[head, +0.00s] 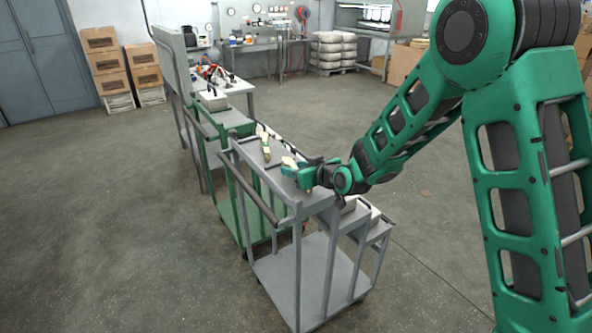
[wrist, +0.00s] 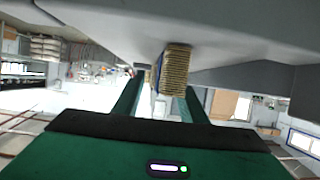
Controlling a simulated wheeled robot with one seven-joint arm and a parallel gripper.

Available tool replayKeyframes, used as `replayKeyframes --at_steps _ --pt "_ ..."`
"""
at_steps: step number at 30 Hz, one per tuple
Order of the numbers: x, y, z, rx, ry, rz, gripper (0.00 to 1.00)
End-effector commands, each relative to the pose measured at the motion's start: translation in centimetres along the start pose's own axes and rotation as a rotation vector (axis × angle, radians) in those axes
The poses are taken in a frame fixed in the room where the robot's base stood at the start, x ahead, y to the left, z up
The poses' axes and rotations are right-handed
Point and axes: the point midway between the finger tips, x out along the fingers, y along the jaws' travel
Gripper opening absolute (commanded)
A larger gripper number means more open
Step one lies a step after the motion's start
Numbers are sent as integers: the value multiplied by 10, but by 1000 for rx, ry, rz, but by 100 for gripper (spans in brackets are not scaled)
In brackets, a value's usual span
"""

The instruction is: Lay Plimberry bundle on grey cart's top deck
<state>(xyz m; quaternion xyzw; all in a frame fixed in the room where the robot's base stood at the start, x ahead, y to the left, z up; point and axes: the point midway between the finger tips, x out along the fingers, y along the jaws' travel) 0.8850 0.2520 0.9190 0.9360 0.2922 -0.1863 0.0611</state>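The grey cart (head: 310,270) stands in front of me, with its long, narrow top deck (head: 277,176) at hand height. My gripper (head: 300,172) is low over the near part of this deck. A tan bundle (head: 289,162) shows at its fingertips. In the wrist view the bundle's ridged, straw-coloured end (wrist: 176,72) sits between my two green fingers (wrist: 160,98), close against a grey surface (wrist: 235,45). Its label is not readable, and I cannot tell whether it rests on the deck. Another bundle with a yellow-green band (head: 265,147) lies farther along the deck.
A green cart (head: 238,205) stands close behind the grey one. A workbench (head: 238,87) is beyond. The floor to the left is clear.

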Motion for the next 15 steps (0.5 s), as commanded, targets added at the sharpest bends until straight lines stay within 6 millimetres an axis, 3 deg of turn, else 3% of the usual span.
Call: replayKeyframes --at_steps 10,15 --pt "-2 0 0 1 0 0 42" --pt "-19 1 -1 3 1 1 42"
